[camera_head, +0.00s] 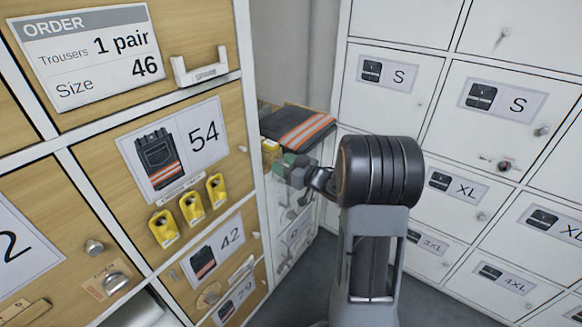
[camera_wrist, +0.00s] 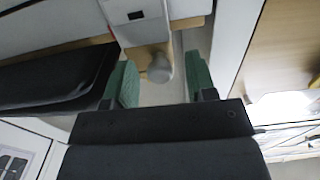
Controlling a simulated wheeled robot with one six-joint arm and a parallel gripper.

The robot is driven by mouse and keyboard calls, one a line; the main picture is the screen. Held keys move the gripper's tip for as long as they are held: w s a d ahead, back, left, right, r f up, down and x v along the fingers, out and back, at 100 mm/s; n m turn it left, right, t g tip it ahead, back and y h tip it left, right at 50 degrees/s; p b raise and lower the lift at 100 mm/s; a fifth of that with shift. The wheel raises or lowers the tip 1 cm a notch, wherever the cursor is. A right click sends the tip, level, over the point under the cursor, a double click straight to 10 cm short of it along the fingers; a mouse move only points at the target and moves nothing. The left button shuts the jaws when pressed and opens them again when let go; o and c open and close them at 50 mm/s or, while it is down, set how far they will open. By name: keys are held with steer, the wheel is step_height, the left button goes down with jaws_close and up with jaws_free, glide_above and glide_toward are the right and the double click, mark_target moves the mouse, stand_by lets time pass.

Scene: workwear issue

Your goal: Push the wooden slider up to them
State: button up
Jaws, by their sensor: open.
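My gripper (camera_head: 290,165) is at the unit in the corner, beside folded dark trousers with an orange and silver stripe (camera_head: 298,130). In the wrist view my gripper (camera_wrist: 162,75) is open, with its green pads apart. A light wooden piece (camera_wrist: 138,57), probably the slider, shows between and beyond the pads. A rounded grey knob (camera_wrist: 160,68) at its end lies between the pads; contact cannot be told. A dark folded edge, likely the trousers (camera_wrist: 55,75), lies left of the left pad. In the head view my gripper hides the slider.
An order card (camera_head: 95,55) reads trousers, 1 pair, size 46. Wooden doors with yellow tags (camera_head: 192,207) stand at left. White lockers (camera_head: 500,105) with knobs stand at right. Grey floor (camera_head: 310,280) shows between.

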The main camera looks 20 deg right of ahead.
steer(key=p+v, duration=0.2)
steer(key=v, duration=1.1)
steer(key=shift+s+d, duration=0.2)
steer(key=shift+s, duration=0.1)
